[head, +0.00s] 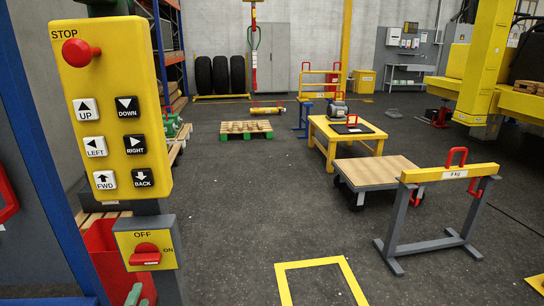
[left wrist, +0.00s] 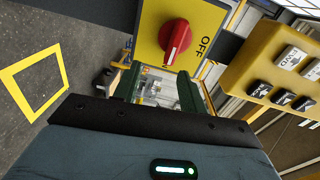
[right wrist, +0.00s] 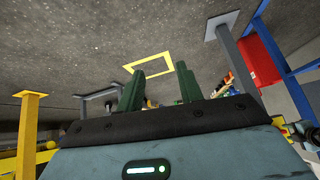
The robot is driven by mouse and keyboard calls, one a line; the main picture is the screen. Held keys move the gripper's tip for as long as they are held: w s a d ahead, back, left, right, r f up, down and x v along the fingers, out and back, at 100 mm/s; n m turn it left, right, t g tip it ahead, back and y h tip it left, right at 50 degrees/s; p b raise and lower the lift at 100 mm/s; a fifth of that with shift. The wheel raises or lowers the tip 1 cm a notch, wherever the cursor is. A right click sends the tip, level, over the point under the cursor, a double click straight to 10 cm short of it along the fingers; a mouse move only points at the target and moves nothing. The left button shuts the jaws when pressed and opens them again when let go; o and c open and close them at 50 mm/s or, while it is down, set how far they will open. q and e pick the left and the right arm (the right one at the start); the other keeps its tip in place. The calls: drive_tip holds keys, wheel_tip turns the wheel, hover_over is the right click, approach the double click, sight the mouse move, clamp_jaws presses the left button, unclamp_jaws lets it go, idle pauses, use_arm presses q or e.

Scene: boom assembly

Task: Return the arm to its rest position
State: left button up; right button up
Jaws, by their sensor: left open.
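My left gripper (head: 136,295) shows at the bottom left of the head view, just below the yellow switch box (head: 145,249) with its red knob (head: 145,254). In the left wrist view the green fingers of my left gripper (left wrist: 160,85) are apart with nothing between them. The red knob (left wrist: 175,40) is in front of them and clear of them. The knob's bar lies level in the head view, with the ON label at its right. My right gripper (right wrist: 161,85) shows only in its own wrist view, its fingers apart and empty.
A yellow button pendant (head: 110,105) with a red stop button (head: 80,52) stands above the switch box. A red bin (head: 108,260) is close by on the left. A yellow floor frame (head: 318,284) and a trestle with a yellow beam (head: 450,173) are to the right. Open floor lies between.

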use_arm(q)
drive_tip(key=s+d+f+n+g+h+p, duration=0.2)
drive_tip(key=s+d+f+n, duration=0.2)
drive_tip(key=s, duration=0.8)
drive_tip(key=s+d+f+n+g+h+p, duration=0.2)
drive_tip(key=s+d, duration=0.4)
drive_tip(key=s, duration=0.6)
drive_tip(key=s+d+f+n+g+h+p, duration=0.2)
drive_tip(key=s+d+f+n+g, duration=0.2)
drive_tip(key=s, duration=0.8)
wheel_tip(320, 180, down, 2)
drive_tip(key=d+n, duration=0.2)
drive_tip(key=shift+n, duration=0.4)
use_arm(e)
drive_tip(key=w+r+t, duration=0.1)
drive_tip(key=w+r, duration=0.4)
drive_tip(key=r, duration=0.3)
drive_tip(key=shift+d+t, duration=0.4)
drive_tip(key=shift+d, duration=0.05)
use_arm(q)
drive_tip(key=shift+a+f, duration=0.1)
